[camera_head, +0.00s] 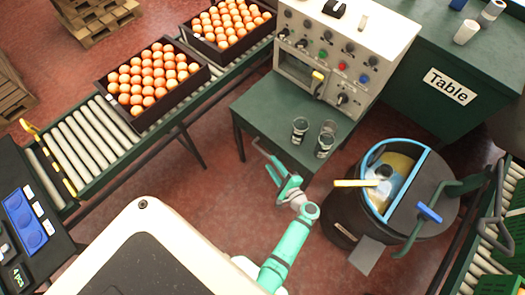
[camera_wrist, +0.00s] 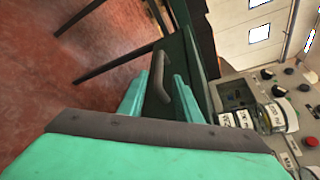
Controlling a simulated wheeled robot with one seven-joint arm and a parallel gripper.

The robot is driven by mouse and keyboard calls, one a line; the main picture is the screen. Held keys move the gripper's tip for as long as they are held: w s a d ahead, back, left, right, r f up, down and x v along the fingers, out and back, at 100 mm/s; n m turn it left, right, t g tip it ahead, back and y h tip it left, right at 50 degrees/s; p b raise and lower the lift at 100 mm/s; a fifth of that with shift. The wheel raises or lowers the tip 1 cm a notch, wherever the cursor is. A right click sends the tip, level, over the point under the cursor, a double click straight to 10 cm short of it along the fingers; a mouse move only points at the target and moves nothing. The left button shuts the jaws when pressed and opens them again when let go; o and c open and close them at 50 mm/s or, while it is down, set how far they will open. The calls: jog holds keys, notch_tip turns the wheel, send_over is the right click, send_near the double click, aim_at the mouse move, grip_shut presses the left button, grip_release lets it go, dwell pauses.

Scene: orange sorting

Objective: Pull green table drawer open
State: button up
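The small green table (camera_head: 268,108) stands in the middle of the head view, with the control machine at its back. A dark bar handle (camera_wrist: 159,72) sticks out from its dark green front in the wrist view. In the head view my gripper (camera_head: 277,171) is just in front of the table's near edge, low down. In the wrist view my gripper (camera_wrist: 161,78) is open, with one teal finger on each side of the handle. The fingers look apart from the handle. No gap shows around the drawer front, and its outline is hard to make out.
The control machine (camera_head: 345,40) and several glasses (camera_head: 299,130) stand on the table. A round black bin (camera_head: 345,218) is close on the right. A roller conveyor (camera_head: 95,135) with orange crates (camera_head: 192,98) runs on the left. Red floor (camera_head: 225,190) is free before the table.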

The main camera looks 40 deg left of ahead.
aim_at(262, 151)
jog(key=x, duration=0.9)
jog(key=shift+a, duration=0.25)
jog(key=shift+c, duration=0.7)
jog(key=shift+f, duration=0.1)
grip_shut()
